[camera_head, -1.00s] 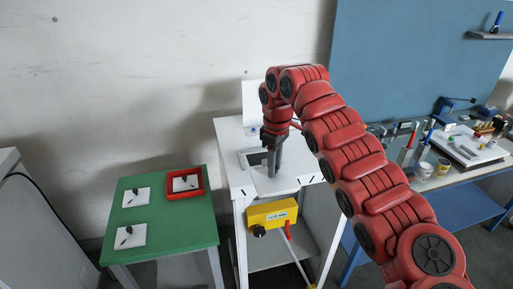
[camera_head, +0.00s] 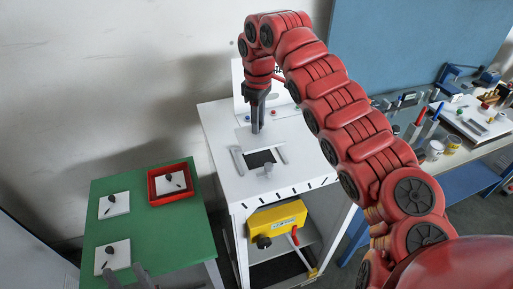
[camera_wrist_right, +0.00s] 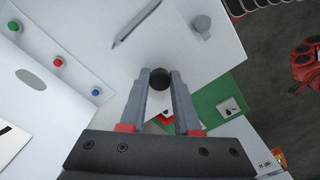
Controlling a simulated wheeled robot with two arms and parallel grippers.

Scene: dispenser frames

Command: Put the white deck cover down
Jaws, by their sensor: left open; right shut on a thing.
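My right gripper (camera_head: 257,131) points down over the white deck (camera_head: 222,139), behind its dark opening (camera_head: 261,158). In the right wrist view it is shut on a dark round knob (camera_wrist_right: 161,78), which I take to be that of the white deck cover. The cover's outline blends into the white deck, so I cannot tell its edges or whether it touches the deck. Two grey rails (camera_head: 238,161) flank the opening and a grey post (camera_head: 266,171) stands in front. My left gripper (camera_head: 128,277) is open and empty at the bottom edge.
A green table (camera_head: 147,225) at left holds a red tray (camera_head: 153,188) and white cards with dark items. A white panel with buttons stands behind the deck. A cluttered workbench is at right.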

